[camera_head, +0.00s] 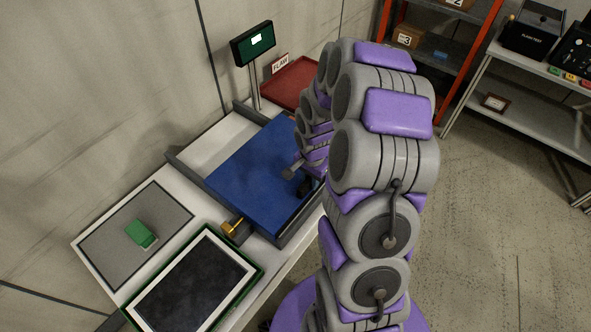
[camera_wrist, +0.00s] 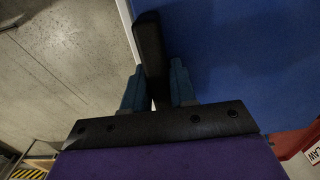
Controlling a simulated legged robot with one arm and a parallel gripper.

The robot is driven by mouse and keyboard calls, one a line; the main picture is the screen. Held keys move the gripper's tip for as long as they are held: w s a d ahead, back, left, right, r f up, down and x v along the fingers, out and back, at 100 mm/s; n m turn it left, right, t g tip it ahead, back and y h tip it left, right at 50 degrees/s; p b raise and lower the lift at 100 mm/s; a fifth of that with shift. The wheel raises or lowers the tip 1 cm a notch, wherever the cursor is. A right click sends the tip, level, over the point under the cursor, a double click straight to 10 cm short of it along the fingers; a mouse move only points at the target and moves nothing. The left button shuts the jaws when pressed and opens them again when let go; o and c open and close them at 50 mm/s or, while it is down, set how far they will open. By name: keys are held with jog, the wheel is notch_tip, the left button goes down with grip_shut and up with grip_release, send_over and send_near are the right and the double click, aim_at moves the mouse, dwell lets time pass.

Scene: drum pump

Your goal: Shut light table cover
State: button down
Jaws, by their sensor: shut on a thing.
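The light table is a tray-like unit with a grey frame (camera_head: 184,168) on the white bench. Its flat blue cover (camera_head: 255,165) spans most of the frame, and a pale strip (camera_head: 222,143) shows uncovered along its upper-left side. The cover also fills the right of the wrist view (camera_wrist: 240,50). A black bar-shaped handle (camera_wrist: 149,42) stands at the cover's edge. My gripper (camera_wrist: 157,82) is shut on this handle, one blue-grey finger on each side. In the head view my arm hides part of the cover's right side, and the handle shows only as a dark patch.
A screen on a post (camera_head: 253,44) and a red tray (camera_head: 296,82) with a FLAW sign stand behind. A brass-coloured knob (camera_head: 232,228), a grey mat (camera_head: 112,232) with a green block (camera_head: 140,234), and a green-rimmed dark panel (camera_head: 190,290) lie in front. Open floor (camera_head: 490,220) is at right.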

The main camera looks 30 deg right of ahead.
jog(key=shift+s+d, duration=0.3)
jog(key=shift+s, duration=0.25)
jog(key=shift+s+d, duration=0.25)
jog(key=shift+s, duration=0.3)
jog(key=c, duration=1)
grip_release()
jog(key=shift+s+d, duration=0.1)
jog(key=shift+s, duration=0.05)
notch_tip(320, 180, up, 17)
jog(key=p, duration=0.2)
jog(key=shift+r, duration=0.15)
